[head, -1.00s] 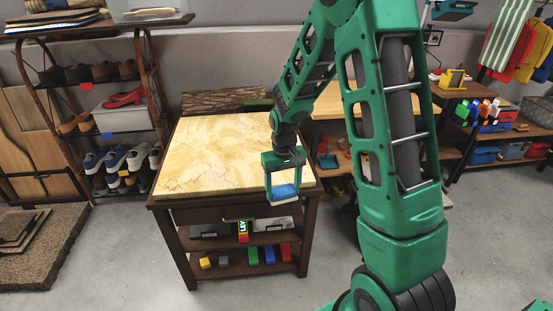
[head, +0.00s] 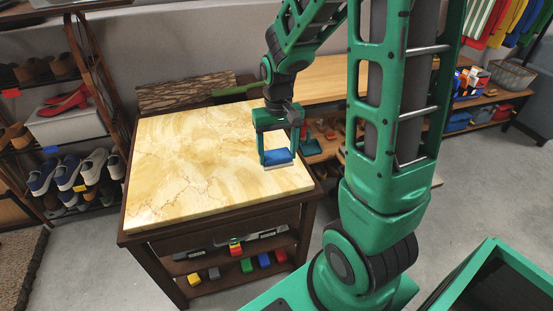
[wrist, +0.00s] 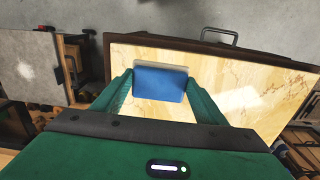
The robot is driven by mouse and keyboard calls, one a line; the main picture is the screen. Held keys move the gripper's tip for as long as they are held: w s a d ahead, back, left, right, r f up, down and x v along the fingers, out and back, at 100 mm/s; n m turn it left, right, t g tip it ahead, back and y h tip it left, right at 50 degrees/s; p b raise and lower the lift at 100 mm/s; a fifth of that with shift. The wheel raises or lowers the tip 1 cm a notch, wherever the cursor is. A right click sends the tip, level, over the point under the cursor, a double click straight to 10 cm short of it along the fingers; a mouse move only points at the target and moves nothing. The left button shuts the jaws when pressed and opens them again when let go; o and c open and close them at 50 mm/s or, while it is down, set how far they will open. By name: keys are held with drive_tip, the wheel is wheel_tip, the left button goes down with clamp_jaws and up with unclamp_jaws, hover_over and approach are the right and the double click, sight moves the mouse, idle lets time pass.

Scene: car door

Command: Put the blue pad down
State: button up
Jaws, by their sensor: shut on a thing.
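The blue pad (head: 277,156) is a flat blue block with a pale underside. My gripper (head: 277,158) is shut on it, one finger at each side. The pad also shows between the fingers in the wrist view (wrist: 160,83). The pad is over the right part of the cream marble tabletop (head: 190,155), near its right edge. I cannot tell whether its underside touches the top. The tabletop fills much of the wrist view behind the pad (wrist: 225,90).
The tabletop left of the pad is bare. Lower shelves hold several small coloured blocks (head: 247,265). A bark-covered log slab (head: 185,92) lies behind the table. A shoe rack (head: 75,150) stands at left, and a wooden bench (head: 325,80) behind at right.

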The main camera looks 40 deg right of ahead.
sight(282, 148)
drive_tip(key=w+d+f, duration=0.6)
drive_tip(key=shift+w+d+f, duration=0.1)
drive_tip(key=shift+w+d, duration=0.2)
drive_tip(key=shift+f, duration=1.95)
drive_tip(key=o, duration=1.2)
drive_tip(key=shift+f, duration=0.1)
